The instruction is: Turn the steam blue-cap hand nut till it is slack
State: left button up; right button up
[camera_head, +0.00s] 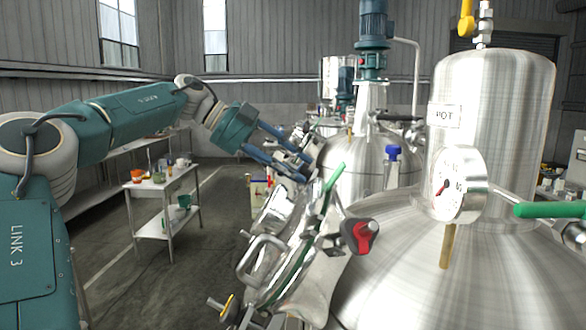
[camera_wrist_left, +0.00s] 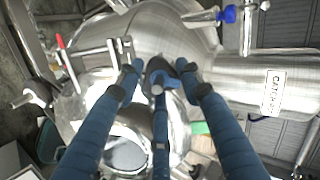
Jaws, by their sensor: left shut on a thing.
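My left gripper (camera_head: 296,162) reaches in from the left at the edge of a steel tank's manway. In the left wrist view its blue fingers (camera_wrist_left: 160,76) close together on a small hand nut beside the round manway lid (camera_wrist_left: 125,150). The fingers cover most of the nut, and its blue cap is hard to tell from the blue fingers. The manway lid (camera_head: 277,215) shows in the head view below the gripper, with a bar handle (camera_head: 262,252). The nut is hidden there. My right gripper is out of view.
A steel tank with a POT label (camera_head: 444,115) and a gauge (camera_head: 460,184) fills the right. Green-handled (camera_head: 333,183) and red (camera_head: 362,236) fittings stand near the manway. A cart (camera_head: 163,200) stands at left, with open floor around it. A CATCH-labelled cylinder (camera_wrist_left: 291,92) lies right of the fingers.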

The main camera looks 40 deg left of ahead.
pick_arm(q)
jog(key=shift+n, duration=0.7)
jog(key=shift+r, duration=0.1)
jog(key=o, duration=1.1)
jog(key=shift+w, duration=0.1)
jog(key=shift+o, duration=0.2)
jog(key=v, duration=1.2)
jog(key=shift+w+r, duration=0.1)
